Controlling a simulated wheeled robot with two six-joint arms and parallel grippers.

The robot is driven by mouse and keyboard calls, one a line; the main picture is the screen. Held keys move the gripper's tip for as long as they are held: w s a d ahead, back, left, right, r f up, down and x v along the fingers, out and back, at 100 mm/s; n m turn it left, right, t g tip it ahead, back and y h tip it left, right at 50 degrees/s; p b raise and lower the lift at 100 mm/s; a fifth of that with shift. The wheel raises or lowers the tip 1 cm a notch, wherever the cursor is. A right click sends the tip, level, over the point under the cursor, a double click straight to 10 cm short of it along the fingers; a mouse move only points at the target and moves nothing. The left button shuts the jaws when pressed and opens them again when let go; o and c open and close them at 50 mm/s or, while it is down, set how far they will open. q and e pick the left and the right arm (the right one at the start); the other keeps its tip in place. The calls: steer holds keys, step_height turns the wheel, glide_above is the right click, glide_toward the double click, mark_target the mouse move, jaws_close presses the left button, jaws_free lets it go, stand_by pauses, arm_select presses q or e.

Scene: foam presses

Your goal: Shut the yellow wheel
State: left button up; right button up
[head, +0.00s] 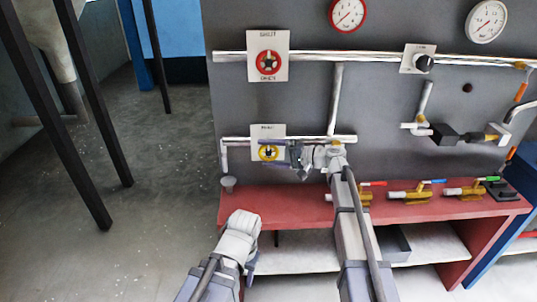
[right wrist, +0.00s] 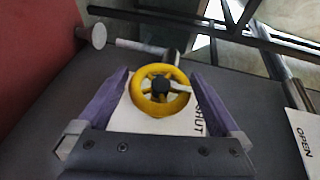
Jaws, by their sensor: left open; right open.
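The yellow wheel (head: 265,155) sits in front of a white plate on the lower pipe of the grey panel. In the right wrist view the yellow wheel (right wrist: 151,104) has a dark hub and spokes, with a plate reading SHUT behind it. My right gripper (head: 283,151) is at the wheel. In the right wrist view its purple fingers (right wrist: 160,76) are open, one on each side of the wheel, with small gaps to the rim. My left gripper (head: 252,262) hangs low in front of the red bench, away from the wheel; its fingers are mostly hidden.
A red wheel (head: 268,63) is on the upper pipe (head: 340,57). A dial switch (head: 424,63) and two gauges (head: 348,14) are to the right. The red bench (head: 290,205) carries several brass valves (head: 409,194).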

steer(key=p+v, duration=0.1)
steer(key=v, duration=0.6)
steer(key=shift+s+d, duration=0.15)
steer(key=shift+d, duration=0.15)
steer(key=s+a+f+n+g+h, duration=0.15)
steer(key=s+f+g+h, duration=0.25)
steer(key=s+f+h, duration=0.75)
steer(key=s+d+f+n+g+h, duration=0.1)
steer(key=s+d+f+h, duration=0.2)
steer(key=s, duration=0.4)
steer(key=s+d+f+n+h, duration=0.1)
steer(key=s+d+f+n, duration=0.15)
steer(key=s+d, duration=0.35)
steer(key=s+a+r+n+p, duration=0.1)
steer(key=s+a+r+p, duration=0.1)
steer(key=a, duration=0.3)
steer(key=s+a+r+n+g+p, duration=0.1)
steer(key=s+a+r+p, duration=0.1)
steer(key=a, duration=0.4)
steer(key=shift+s+a+n+p, duration=0.3)
steer(key=shift+s+p, duration=0.35)
steer(key=shift+s, duration=0.2)
steer(key=shift+h, duration=0.25)
steer(key=shift+c, duration=0.2)
